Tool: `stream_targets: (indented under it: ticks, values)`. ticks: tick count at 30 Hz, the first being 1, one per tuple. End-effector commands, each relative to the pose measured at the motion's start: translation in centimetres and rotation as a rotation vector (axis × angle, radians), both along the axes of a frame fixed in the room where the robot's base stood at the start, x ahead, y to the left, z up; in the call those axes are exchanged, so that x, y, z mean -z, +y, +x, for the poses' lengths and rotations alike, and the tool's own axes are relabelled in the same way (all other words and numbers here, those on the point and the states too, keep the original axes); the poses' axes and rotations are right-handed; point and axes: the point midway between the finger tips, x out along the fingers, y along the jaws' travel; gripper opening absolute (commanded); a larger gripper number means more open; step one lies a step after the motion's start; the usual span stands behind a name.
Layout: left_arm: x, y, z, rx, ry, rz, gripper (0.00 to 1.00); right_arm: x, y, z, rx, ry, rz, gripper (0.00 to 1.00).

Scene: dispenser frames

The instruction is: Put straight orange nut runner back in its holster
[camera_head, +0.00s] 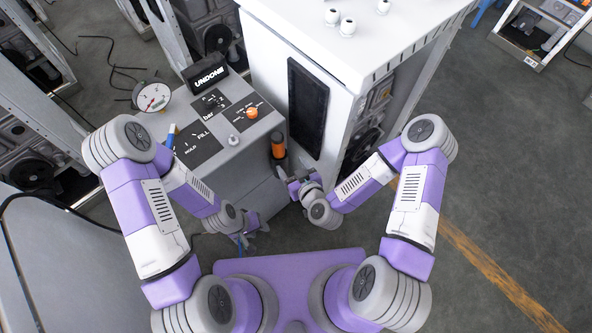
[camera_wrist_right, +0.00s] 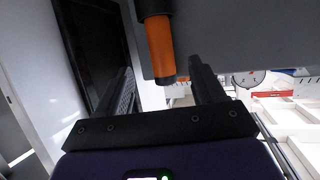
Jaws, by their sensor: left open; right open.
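In the right wrist view the orange nut runner (camera_wrist_right: 160,48) comes in from the top, with a black end. My right gripper (camera_head: 294,184) is open, just below and right of it in the head view. My left gripper (camera_head: 246,238) is open, empty and low by the console's front.
The grey console (camera_head: 228,150) carries a pressure gauge (camera_head: 152,97), a sign and an orange knob (camera_head: 252,113). A white cabinet (camera_head: 270,60) with a black panel (camera_head: 307,107) stands close behind the runner.

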Motion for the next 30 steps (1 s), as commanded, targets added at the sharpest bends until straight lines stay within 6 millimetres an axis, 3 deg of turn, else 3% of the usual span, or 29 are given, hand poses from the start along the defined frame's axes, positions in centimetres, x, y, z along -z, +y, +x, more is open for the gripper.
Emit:
stream_targets:
  ticks: [7, 11, 16, 21, 25, 30]
  values:
    - [-1.9, 0.0, 0.0, 0.000, 0.000, 0.000, 0.43, -1.1, -0.8, -2.2, -0.001, 0.002, 0.000, 0.68]
    - [-1.9, 0.0, 0.0, 0.000, 0.000, 0.000, 0.43, 0.0, -0.7, -3.0, -0.025, 0.066, 0.018, 0.68]
    - [-1.9, 0.0, 0.0, 0.000, 0.000, 0.000, 0.43, 4.3, -0.9, -5.6, -0.060, 0.375, 0.088, 0.68]
    - [-1.9, 0.0, 0.0, 0.000, 0.000, 0.000, 0.43, 8.1, -3.1, -9.8, 0.041, 0.789, 0.158, 0.68]
    - [-1.9, 0.0, 0.0, 0.000, 0.000, 0.000, 0.43, 9.1, -5.0, -12.6, 0.172, 1.034, 0.198, 0.68]
    - [-1.9, 0.0, 0.0, 0.000, 0.000, 0.000, 0.43, 9.3, -6.4, -14.6, 0.294, 1.203, 0.228, 0.68]
